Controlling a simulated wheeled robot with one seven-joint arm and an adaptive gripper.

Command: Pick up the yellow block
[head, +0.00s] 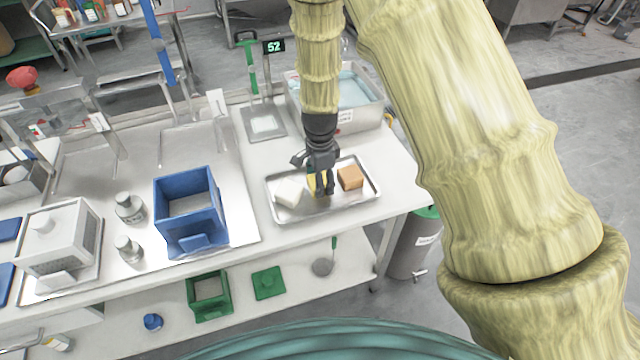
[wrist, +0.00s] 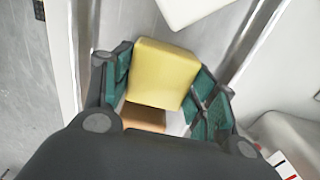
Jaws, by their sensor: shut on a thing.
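The yellow block (wrist: 162,75) sits between the green-padded fingers of my gripper (wrist: 160,88) in the wrist view, and the fingers are shut on it. In the head view my gripper (head: 320,185) points down over the metal tray (head: 290,213), and only a sliver of the yellow block (head: 312,184) shows behind the fingers. A white block (head: 288,192) lies in the tray to the left of my gripper. A brown block (head: 350,177) lies to the right. I cannot tell whether the yellow block touches the tray.
A blue open box (head: 190,215) and two small shakers (head: 129,208) stand on the table to the left. A basin (head: 345,110) and a scale (head: 264,124) stand behind the tray. The table's front edge is close below the tray.

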